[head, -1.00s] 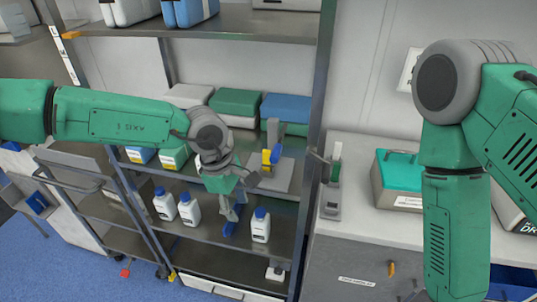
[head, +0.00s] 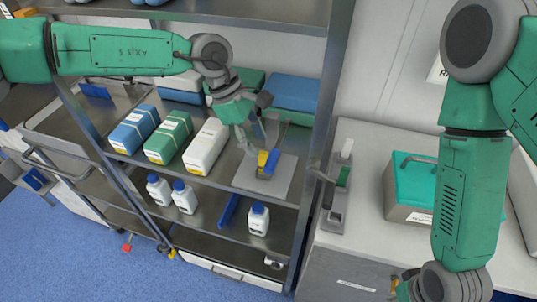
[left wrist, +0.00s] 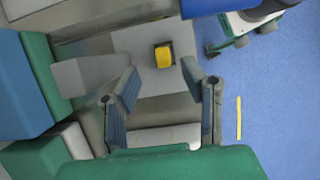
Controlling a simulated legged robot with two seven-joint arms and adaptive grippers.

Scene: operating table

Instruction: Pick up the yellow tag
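The yellow tag (head: 262,158) sits on a small dark stand on a pale grey mat (head: 248,178) on the middle shelf. A blue tag (head: 273,161) is right beside it. My left gripper (head: 257,124) is open and empty, just above the tags at their left. In the left wrist view the yellow tag (left wrist: 164,56) shows ahead, between and beyond the spread fingers of my left gripper (left wrist: 158,72), apart from them. I cannot make out the blue tag there. My right arm hangs at the right; its gripper is mostly cut off at the bottom edge.
Blue, green and white boxes (head: 206,146) stand left of the mat. White bottles with blue caps (head: 158,189) stand on the shelf below. A shelf post (head: 318,150) rises right of the mat. A teal-lidded box (head: 416,185) is on the counter.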

